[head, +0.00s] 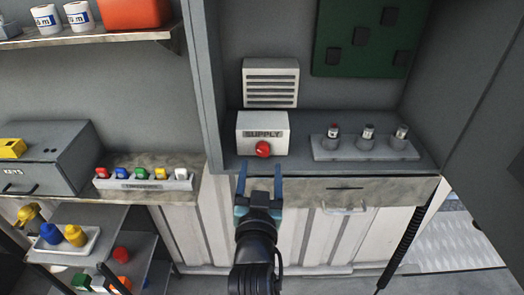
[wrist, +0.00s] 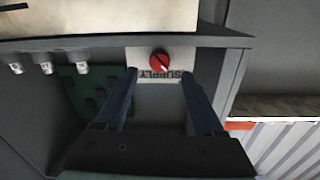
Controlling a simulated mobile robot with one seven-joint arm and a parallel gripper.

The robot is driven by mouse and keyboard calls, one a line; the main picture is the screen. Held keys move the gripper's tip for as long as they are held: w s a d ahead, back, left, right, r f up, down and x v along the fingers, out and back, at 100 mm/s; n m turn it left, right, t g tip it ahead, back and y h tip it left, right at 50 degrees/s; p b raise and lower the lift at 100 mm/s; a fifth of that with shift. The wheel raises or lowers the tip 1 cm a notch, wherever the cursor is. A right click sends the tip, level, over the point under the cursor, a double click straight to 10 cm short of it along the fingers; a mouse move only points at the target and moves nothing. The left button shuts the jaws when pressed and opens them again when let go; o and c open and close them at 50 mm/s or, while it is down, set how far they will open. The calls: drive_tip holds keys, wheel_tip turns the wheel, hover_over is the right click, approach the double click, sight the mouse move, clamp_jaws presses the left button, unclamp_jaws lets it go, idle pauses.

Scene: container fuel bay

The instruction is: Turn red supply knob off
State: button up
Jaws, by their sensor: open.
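The red supply knob (head: 263,149) is on the front of a white box labelled SUPPLY (head: 277,124), which stands on the grey cabinet shelf. In the wrist view the knob (wrist: 160,61) shows a pale pointer mark and sits beyond the fingertips; the label appears upside down there. My gripper (head: 260,172) is open and empty, in front of and slightly below the knob in the head view. In the wrist view its two fingers (wrist: 159,78) stand on either side of the box's face, apart from the knob. Nothing hides the knob.
A rack with several small capped cylinders (head: 366,150) stands right of the box. A vented panel (head: 270,83) is on the wall behind. A drawer (head: 345,192) lies below the shelf.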

sight(262, 152)
drive_tip(key=shift+w+d+p, duration=0.15)
drive_tip(key=shift+w+p, duration=0.3)
drive_tip(key=shift+w, duration=2.1)
clamp_jaws()
